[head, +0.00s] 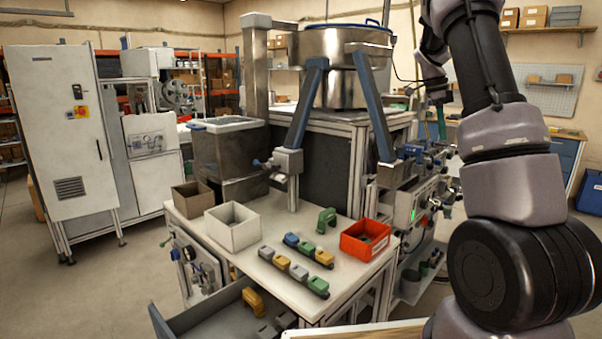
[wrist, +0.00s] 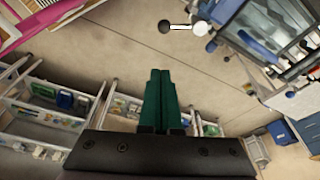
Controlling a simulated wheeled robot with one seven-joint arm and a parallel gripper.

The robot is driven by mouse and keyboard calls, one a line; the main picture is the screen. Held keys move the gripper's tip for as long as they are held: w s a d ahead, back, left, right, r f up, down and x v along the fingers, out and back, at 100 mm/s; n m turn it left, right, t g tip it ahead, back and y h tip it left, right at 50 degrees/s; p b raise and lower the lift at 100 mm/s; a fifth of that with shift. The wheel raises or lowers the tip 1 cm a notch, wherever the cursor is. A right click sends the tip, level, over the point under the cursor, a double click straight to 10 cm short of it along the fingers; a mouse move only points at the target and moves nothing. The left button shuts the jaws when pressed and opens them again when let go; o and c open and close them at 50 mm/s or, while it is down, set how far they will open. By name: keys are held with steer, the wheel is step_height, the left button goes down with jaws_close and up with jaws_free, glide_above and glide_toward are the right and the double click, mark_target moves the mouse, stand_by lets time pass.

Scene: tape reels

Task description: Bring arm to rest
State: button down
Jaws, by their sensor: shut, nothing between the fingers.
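My arm (head: 485,80) rises along the right side of the head view, large and close to the camera. My gripper (wrist: 160,78) shows in the wrist view with its two green fingers together and nothing between them. In the head view a small green finger part (head: 441,124) shows beyond the arm, in front of the machine's right side. The gripper is raised and well apart from the worktable (head: 230,268). The wrist view looks across bare floor and several shelves.
The worktable holds a white bin (head: 232,237), a brown bin (head: 190,205), a red bin (head: 352,245) and a green part (head: 326,220). Two rows of small coloured blocks lie between the bins. A metal bowl (head: 345,80) stands behind. An open drawer (head: 205,320) is in front.

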steer(key=s+a+r+n+t+y, duration=0.2)
steer(key=s+a+r+n, duration=0.3)
steer(key=s+a, duration=0.2)
steer(key=s+a+r+n+t+y, duration=0.1)
steer(key=s+a+r+n+t, duration=0.3)
steer(key=s+a, duration=0.3)
steer(key=s+a+n+t, duration=0.1)
steer(key=s+a+n, duration=0.4)
steer(key=s, duration=0.3)
steer(key=s+a+n+t+y, duration=0.1)
steer(key=s+a+n, duration=0.4)
steer(key=s, duration=0.3)
steer(key=shift+a+f+t, duration=0.3)
steer(key=shift+a+f, duration=0.15)
steer(key=shift+a, duration=0.15)
steer(key=shift+d, duration=0.1)
